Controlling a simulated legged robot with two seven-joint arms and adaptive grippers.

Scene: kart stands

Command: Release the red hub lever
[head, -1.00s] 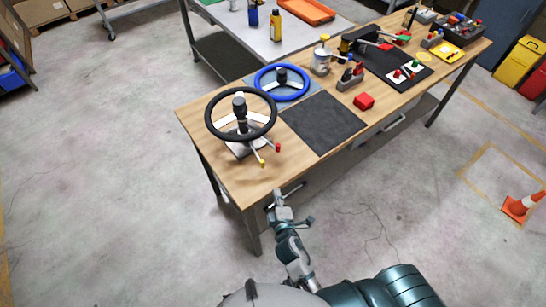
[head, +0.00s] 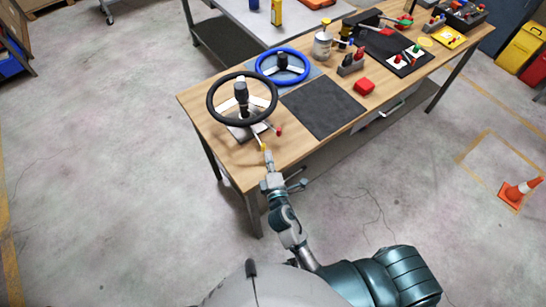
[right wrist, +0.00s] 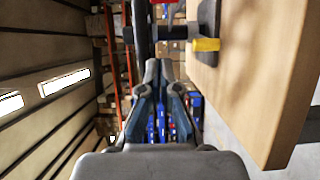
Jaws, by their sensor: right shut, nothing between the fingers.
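The black steering wheel (head: 242,77) stands on its hub at the table's left end. Two short levers stick out from the hub toward the near edge. One has a red tip (head: 279,131); the other has a yellow tip (head: 263,147). In the right wrist view the yellow tip (right wrist: 206,45) is right of my fingers and a red part (right wrist: 170,3) is at the top edge. My right gripper (head: 266,157) is shut and empty, close by the yellow tip in the head view; contact cannot be told. It also shows in the right wrist view (right wrist: 159,66). My left gripper is out of view.
A blue steering wheel (head: 283,53) stands behind the black one. A dark mat (head: 322,107) and a red block (head: 364,86) lie to the right on the wooden table (head: 215,139).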

